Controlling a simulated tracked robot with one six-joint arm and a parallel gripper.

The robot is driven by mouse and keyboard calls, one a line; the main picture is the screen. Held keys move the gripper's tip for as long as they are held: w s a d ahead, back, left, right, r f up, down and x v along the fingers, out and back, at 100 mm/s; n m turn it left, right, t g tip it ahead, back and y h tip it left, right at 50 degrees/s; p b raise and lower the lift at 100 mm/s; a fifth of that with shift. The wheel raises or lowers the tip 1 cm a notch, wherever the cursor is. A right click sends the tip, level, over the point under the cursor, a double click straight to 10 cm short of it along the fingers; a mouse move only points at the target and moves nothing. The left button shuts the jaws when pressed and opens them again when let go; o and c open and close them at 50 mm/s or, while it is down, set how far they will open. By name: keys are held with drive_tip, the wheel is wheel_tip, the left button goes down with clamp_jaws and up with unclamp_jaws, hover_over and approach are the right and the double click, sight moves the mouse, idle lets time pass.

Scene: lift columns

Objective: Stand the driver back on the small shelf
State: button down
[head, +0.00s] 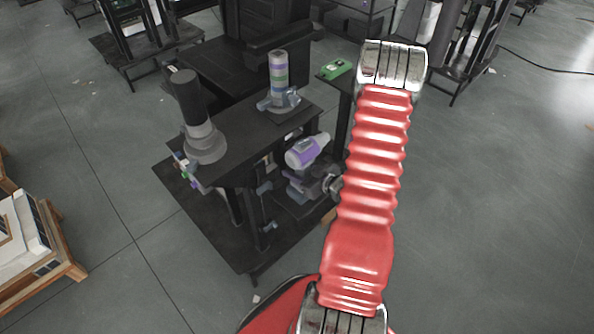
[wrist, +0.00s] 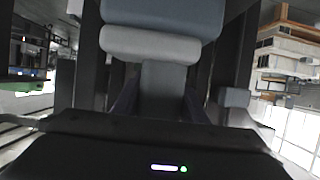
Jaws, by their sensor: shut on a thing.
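The driver (head: 303,152), with a white and purple body, is beside the right edge of the black table in the head view. Its barrel slants up to the right. In the wrist view the driver (wrist: 160,45) fills the top centre: a blue-grey body, a pale band and a grey handle. My gripper (wrist: 160,100) is shut on that handle, with a finger on each side. In the head view my gripper (head: 298,188) is small, dark and partly hidden by my red arm. I cannot tell which surface is the small shelf, or whether the driver's foot touches anything.
The black table (head: 240,135) holds a dark cylinder with a grey base (head: 205,143) and a banded column on a grey stand (head: 279,75). A green device (head: 335,69) lies on a dark surface behind. A wooden pallet (head: 50,285) stands at left. Floor is clear at right.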

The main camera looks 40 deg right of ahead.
drive_tip(key=shift+f, duration=0.15)
drive_tip(key=c, duration=1.1)
unclamp_jaws()
drive_tip(key=shift+f, duration=0.1)
drive_tip(key=v, duration=1.2)
